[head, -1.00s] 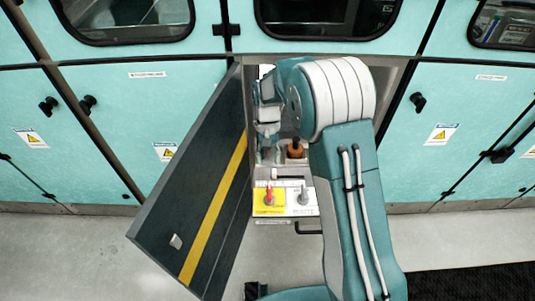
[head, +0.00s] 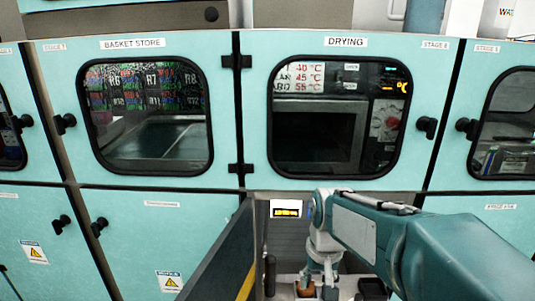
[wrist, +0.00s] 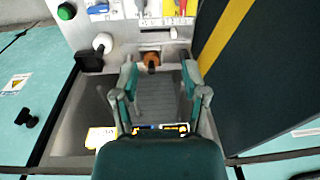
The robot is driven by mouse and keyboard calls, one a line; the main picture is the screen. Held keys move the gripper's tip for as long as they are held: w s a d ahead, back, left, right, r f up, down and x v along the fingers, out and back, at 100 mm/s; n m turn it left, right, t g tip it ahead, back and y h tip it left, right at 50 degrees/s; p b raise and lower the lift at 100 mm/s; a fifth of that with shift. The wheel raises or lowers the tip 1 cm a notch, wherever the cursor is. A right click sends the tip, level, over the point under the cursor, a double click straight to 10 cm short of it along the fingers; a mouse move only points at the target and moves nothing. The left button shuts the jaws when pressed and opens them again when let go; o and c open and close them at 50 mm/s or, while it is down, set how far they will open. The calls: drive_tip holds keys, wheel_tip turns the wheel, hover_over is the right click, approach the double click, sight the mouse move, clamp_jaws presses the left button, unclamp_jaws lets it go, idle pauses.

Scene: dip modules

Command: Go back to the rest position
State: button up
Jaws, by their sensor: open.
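My gripper (wrist: 158,78) is open in the wrist view, its two fingers spread apart with nothing between them. It faces into an open lower cabinet, with an orange-brown knob (wrist: 151,60) just beyond the fingertips. A gap between the fingers and the knob cannot be judged surely. In the head view my gripper (head: 321,278) points down inside the cabinet, and the knob (head: 305,290) shows at the bottom edge. My arm reaches in from the lower right.
The open dark cabinet door (head: 222,265) with a yellow stripe stands left of my gripper. It is on the right in the wrist view (wrist: 250,75). A white knob (wrist: 103,43) and a green button (wrist: 67,11) are nearby. The drying window (head: 338,117) is above.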

drive_tip(key=s+d+r+t, duration=0.2)
drive_tip(key=s, duration=0.5)
drive_tip(key=s+d+r+t, duration=0.3)
drive_tip(key=s, duration=0.5)
drive_tip(key=shift+h, duration=0.3)
